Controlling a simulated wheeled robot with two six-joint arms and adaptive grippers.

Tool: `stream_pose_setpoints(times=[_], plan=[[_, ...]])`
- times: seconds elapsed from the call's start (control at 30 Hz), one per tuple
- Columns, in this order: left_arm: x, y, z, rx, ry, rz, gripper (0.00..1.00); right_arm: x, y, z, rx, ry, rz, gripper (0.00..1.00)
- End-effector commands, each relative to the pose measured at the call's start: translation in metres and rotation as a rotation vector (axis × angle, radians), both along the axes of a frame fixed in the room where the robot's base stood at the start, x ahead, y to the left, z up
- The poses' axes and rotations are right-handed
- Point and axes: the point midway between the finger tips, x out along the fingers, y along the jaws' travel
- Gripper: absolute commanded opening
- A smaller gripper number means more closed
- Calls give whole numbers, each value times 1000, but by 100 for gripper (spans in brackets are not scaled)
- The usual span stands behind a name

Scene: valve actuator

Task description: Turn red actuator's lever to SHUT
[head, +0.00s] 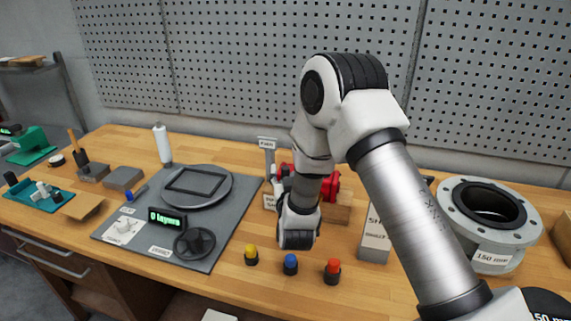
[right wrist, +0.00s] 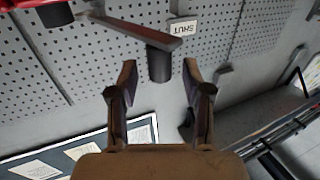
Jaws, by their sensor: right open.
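The red actuator (head: 331,186) sits on a wooden block at the middle back of the bench, mostly hidden by my right arm in the head view. In the right wrist view, its red body (right wrist: 40,12) shows at the top left. The lever (right wrist: 135,33) is a dark reddish bar with a dark cylindrical knob (right wrist: 158,66) at its end. A SHUT sign (right wrist: 183,28) is just right of the bar's end. My right gripper (right wrist: 158,78) is open, with the knob lined up between its fingertips; I cannot tell whether they surround it. My left gripper is out of view.
A flanged ring (head: 490,215) and a grey block (head: 375,242) stand right of the actuator. Yellow, blue and red buttons (head: 332,268) line the front. A grey panel with dial and handwheel (head: 194,243) is left. A pegboard wall rises behind.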

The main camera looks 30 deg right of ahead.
Motion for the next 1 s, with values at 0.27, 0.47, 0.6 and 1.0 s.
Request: stream_pose_setpoints(times=[0.27, 0.47, 0.6, 1.0], plan=[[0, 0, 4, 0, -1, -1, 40, 11, -6, -1, -1, 3, 0, 49], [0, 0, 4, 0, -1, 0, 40, 10, -6, -1, -1, 3, 0, 3], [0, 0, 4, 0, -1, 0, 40, 10, -6, -1, 0, 2, 0, 0], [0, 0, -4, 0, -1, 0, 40, 18, -3, -3, -2, 0, -63, 0]])
